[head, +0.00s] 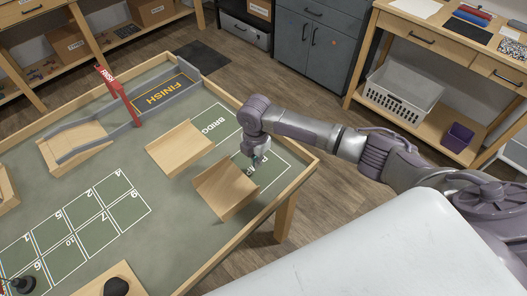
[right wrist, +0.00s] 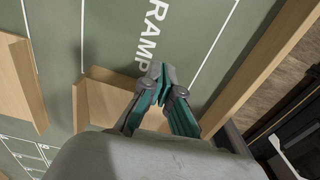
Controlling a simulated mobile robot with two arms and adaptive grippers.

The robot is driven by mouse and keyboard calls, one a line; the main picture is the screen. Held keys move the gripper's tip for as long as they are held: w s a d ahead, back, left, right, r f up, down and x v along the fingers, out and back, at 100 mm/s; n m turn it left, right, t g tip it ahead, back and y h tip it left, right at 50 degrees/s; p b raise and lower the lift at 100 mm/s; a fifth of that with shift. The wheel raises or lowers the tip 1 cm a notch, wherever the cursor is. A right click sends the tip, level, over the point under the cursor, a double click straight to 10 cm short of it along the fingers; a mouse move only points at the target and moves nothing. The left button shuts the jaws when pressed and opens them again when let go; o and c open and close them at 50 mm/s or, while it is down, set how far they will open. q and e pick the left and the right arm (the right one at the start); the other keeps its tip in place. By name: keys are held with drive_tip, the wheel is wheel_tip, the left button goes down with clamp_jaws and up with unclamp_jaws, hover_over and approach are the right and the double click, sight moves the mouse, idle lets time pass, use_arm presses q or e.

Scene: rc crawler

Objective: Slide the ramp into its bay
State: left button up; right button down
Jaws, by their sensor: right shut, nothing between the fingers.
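The wooden ramp (head: 226,190), a tan piece with raised sides, lies on the green table mat, overlapping the near left part of the white-outlined bay lettered RAMP (head: 272,176). Much of the bay beyond it is bare. My right gripper (head: 256,164) is shut and empty, low at the ramp's far right edge. In the right wrist view the closed fingertips (right wrist: 158,76) are in front of the ramp (right wrist: 95,100), with the bay lettering (right wrist: 150,35) beyond. I cannot tell whether they touch the ramp.
Another wooden piece (head: 180,147) lies left of the ramp, near the bay lettered BRIDGE (head: 215,124). A raised wooden rim (head: 302,163) edges the table close to the right of the ramp bay. A red finish post (head: 115,88) and grey track walls stand farther left.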

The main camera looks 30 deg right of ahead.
sight(244, 181)
drive_tip(key=a, duration=0.2)
drive_tip(key=s+a+p, duration=0.1)
drive_tip(key=a, duration=0.1)
drive_tip(key=s+a, duration=0.1)
drive_tip(key=a, duration=0.1)
drive_tip(key=shift+s+r+p, duration=0.15)
drive_tip(key=shift+s+p, duration=0.1)
drive_tip(key=shift+p, duration=0.15)
drive_tip(key=shift+d+f, duration=0.15)
drive_tip(key=shift+f, duration=0.7)
use_arm(q)
drive_tip(key=shift+w+a+r, duration=0.1)
drive_tip(key=shift+w+r, duration=0.15)
drive_tip(key=shift+r, duration=0.4)
drive_tip(key=shift+w+r, duration=0.25)
drive_tip(key=shift+r, duration=0.35)
use_arm(e)
drive_tip(key=shift+s, duration=0.2)
